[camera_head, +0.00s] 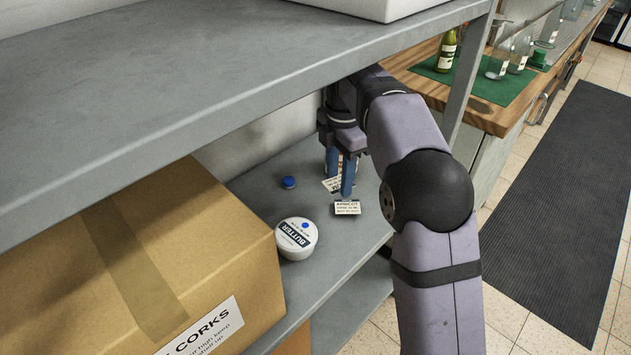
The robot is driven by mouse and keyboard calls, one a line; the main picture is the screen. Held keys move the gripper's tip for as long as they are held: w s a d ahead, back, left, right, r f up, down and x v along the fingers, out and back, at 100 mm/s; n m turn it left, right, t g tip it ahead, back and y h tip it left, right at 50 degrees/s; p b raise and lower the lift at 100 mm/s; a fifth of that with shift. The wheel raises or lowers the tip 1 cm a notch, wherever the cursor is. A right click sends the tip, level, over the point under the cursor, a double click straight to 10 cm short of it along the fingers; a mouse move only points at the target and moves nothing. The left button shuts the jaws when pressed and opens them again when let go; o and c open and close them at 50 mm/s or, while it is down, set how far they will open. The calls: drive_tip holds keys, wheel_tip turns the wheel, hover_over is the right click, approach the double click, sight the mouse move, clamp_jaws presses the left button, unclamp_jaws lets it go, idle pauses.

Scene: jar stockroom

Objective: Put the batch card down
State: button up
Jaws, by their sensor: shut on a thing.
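My gripper (340,186) reaches under the upper shelf and points down at the lower shelf (258,188), its two blue fingers close together. It is shut on a small white batch card. A card with the heading "APRICOT" (347,208) shows right at the tip of the nearer finger. Another white printed card (331,185) shows partly behind the fingers. The fingers hide much of this spot, so I cannot tell exactly how the cards meet the jaws or the shelf.
A white round tub labelled "BUTTER" (296,239) and a blue cap (289,182) stand left of my gripper. A large cardboard box (130,260) fills the left. The upper shelf (180,90) hangs close above. A grey shelf post (468,75) stands at right.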

drive_tip(key=a+f+n+p, duration=0.1)
drive_tip(key=a+p, duration=0.3)
drive_tip(key=a, duration=0.3)
drive_tip(key=a+f+n+p, duration=0.1)
drive_tip(key=a+f+p, duration=0.1)
drive_tip(key=a+p, duration=0.2)
drive_tip(key=a+f+n+p, duration=0.1)
drive_tip(key=a+f+p, duration=0.1)
drive_tip(key=a, duration=0.7)
drive_tip(key=shift+w+a+f+p, duration=0.15)
drive_tip(key=shift+a+p, duration=0.25)
drive_tip(key=shift+p, duration=0.5)
drive_tip(key=shift+a+f, duration=0.25)
drive_tip(key=shift+a, duration=0.05)
drive_tip(key=shift+f, duration=1.5)
drive_tip(key=shift+s+f, duration=0.15)
drive_tip(key=shift+s, duration=0.05)
drive_tip(key=o, duration=1)
